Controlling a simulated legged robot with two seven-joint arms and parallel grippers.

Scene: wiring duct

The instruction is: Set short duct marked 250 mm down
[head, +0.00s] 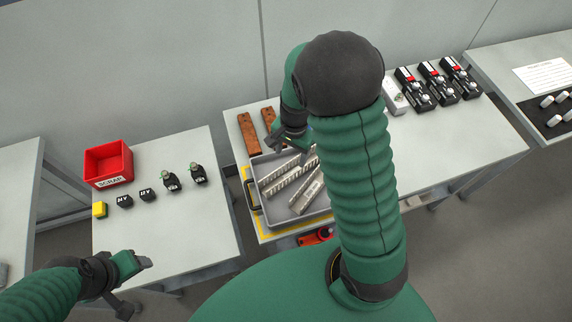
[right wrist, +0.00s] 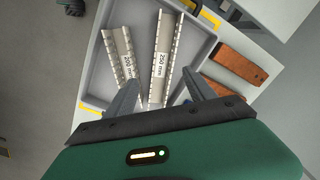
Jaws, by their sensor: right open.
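The short duct marked 250 mm (right wrist: 165,48) is a pale slotted channel lying in the grey tray (right wrist: 92,82). In the right wrist view it lies between my right gripper's two fingers (right wrist: 162,90), which are apart, with its label near the fingertips. Whether a finger touches it I cannot tell. A duct that appears marked 200 mm (right wrist: 122,48) lies to its left. In the head view my right gripper (head: 291,139) is over the tray's back part, partly hidden by my arm. My left gripper (head: 142,263) is at lower left, away from the tray; its jaw gap is unclear.
Two brown blocks (head: 249,134) lie behind the tray. A red scrap bin (head: 108,163) and several small parts stand on the left table. Black devices (head: 413,88) line the back right.

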